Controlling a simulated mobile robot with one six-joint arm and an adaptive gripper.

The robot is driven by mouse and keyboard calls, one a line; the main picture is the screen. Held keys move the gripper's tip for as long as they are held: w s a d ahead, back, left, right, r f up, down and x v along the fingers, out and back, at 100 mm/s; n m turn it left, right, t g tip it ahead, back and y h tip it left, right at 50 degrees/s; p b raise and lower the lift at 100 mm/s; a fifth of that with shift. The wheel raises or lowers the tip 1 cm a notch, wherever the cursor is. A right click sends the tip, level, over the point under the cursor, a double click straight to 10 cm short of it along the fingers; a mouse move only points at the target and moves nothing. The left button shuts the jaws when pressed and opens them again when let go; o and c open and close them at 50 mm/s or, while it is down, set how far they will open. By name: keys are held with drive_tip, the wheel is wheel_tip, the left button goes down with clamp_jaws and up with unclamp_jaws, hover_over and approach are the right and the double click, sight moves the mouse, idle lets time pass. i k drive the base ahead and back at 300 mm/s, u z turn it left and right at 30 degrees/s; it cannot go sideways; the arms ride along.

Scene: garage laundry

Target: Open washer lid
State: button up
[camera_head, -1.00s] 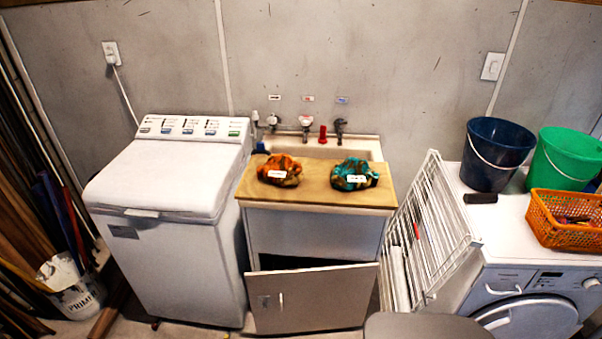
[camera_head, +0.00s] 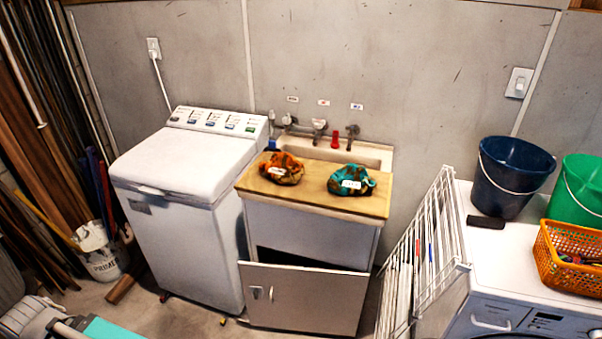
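The white top-loading washer (camera_head: 190,240) stands at the left against the grey wall. Its lid (camera_head: 187,163) is shut and lies flat on top, with a handle notch (camera_head: 150,191) at the front edge. A control panel (camera_head: 217,121) with several buttons runs along the back. Nothing rests on the lid.
Beside the washer is a sink cabinet with its door (camera_head: 305,297) open into the floor space; two cloth bundles (camera_head: 282,168) (camera_head: 351,181) lie on its board. A drying rack (camera_head: 425,255) stands right.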

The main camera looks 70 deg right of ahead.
sight(194, 166)
drive_tip(key=z, duration=0.05)
drive_tip(key=k, duration=0.35)
drive_tip(key=z, duration=1.9)
drive_tip(key=i, duration=0.5)
drive_tip(key=z, duration=0.1)
